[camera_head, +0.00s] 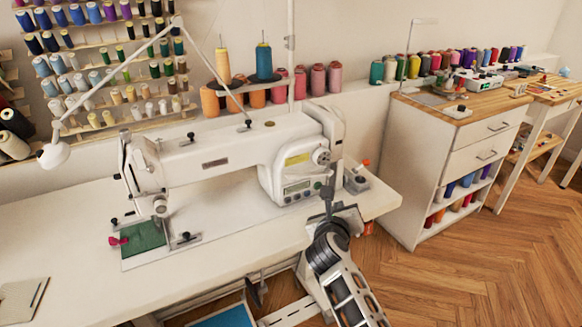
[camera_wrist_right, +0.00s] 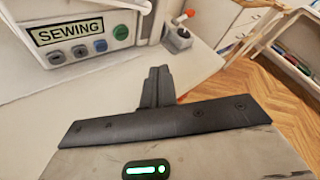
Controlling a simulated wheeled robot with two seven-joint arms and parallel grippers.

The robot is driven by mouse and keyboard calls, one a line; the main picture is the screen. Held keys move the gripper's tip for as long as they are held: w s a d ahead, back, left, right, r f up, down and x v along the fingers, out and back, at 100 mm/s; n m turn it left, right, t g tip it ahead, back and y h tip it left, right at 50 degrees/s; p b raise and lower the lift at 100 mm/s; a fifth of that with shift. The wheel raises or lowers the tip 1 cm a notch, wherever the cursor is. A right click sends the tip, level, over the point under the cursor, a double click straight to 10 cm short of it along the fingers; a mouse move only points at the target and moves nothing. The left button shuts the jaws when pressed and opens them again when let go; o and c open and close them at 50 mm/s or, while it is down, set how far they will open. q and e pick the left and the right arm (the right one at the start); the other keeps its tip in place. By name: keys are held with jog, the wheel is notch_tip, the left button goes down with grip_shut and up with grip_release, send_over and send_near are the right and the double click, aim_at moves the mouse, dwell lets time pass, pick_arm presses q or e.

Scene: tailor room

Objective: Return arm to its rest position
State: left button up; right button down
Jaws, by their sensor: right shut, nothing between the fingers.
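My right gripper (camera_head: 328,190) is at the right end of the white sewing machine (camera_head: 225,153), in front of its control panel. In the right wrist view, the gripper's fingers (camera_wrist_right: 158,86) are shut together with nothing between them, over the white table top. My right arm comes up from the bottom of the head view. My left gripper is not in view.
The white sewing table (camera_head: 80,240) holds a green cloth (camera_head: 142,238) under the needle. A switch box with an orange knob (camera_wrist_right: 179,33) stands close to the right gripper. A white drawer cabinet (camera_head: 455,160) stands at the right. The wooden floor (camera_head: 500,265) there is clear.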

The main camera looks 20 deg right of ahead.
jog(key=s+a+r+n+t+y, duration=0.1)
jog(key=s+a+n+t+y, duration=0.25)
jog(key=n, duration=0.45)
jog(key=s+a+r+n+t+y+p, duration=0.1)
jog(key=s+a+n+t+y, duration=0.15)
jog(key=a+n, duration=0.4)
jog(key=s+a+r+n+t+y, duration=0.2)
jog(key=a+n+y, duration=0.15)
jog(key=n, duration=0.65)
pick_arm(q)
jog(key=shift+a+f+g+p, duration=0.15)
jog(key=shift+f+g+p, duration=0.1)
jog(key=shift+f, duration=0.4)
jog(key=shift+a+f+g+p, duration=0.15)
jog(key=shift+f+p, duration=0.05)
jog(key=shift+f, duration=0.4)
pick_arm(e)
jog(key=s+a+f+n+g+y, duration=0.1)
jog(key=s+a+f+n+g, duration=0.2)
jog(key=s+n, duration=0.4)
jog(key=s+a+f+n+g+y, duration=0.2)
jog(key=s+a+f+n+g, duration=0.1)
jog(key=s+f+n+g, duration=0.2)
notch_tip(320, 180, down, 3)
jog(key=s+n, duration=0.2)
jog(key=n, duration=0.2)
jog(key=shift+s+a+f+g, duration=0.15)
jog(key=shift+s+a+g, duration=0.05)
jog(key=shift+s+g, duration=0.2)
